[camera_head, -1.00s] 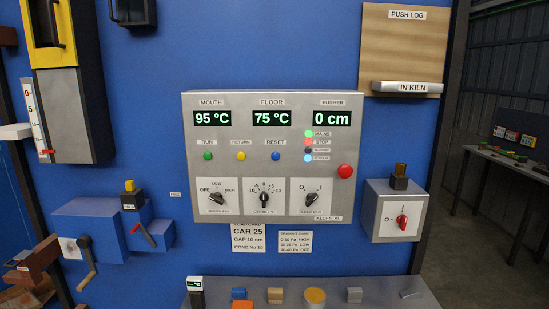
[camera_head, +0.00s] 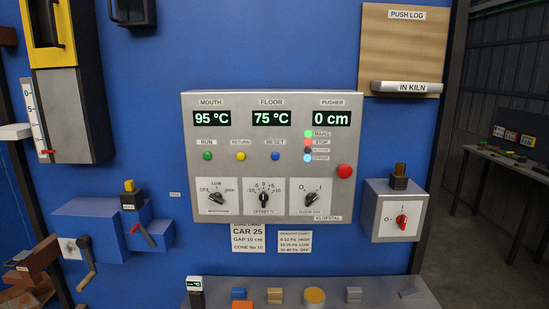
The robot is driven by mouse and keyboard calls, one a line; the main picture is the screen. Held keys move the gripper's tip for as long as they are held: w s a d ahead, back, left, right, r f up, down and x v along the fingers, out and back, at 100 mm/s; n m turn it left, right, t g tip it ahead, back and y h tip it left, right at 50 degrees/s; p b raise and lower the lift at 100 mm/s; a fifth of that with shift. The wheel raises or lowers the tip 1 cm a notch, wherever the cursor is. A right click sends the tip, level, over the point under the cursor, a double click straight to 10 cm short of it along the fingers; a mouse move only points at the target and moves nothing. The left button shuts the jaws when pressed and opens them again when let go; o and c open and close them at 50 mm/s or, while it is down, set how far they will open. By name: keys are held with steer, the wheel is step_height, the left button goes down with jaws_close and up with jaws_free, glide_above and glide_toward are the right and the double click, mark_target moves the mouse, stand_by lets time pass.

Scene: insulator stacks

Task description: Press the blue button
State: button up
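The blue button (camera_head: 275,156) is a small round button on the front of the grey control panel (camera_head: 325,170), under the label RESET. It sits to the right of the yellow RETURN button (camera_head: 241,156) and the green RUN button (camera_head: 207,156). Nothing covers or touches it. My gripper and arm do not show in the camera_head view.
A larger red button (camera_head: 344,171) is at the panel's right edge. Several knobs line its lower part, such as the OFFSET knob (camera_head: 263,198). A grey switch box (camera_head: 383,225) juts out at right. A ledge with blocks (camera_head: 420,293) runs below.

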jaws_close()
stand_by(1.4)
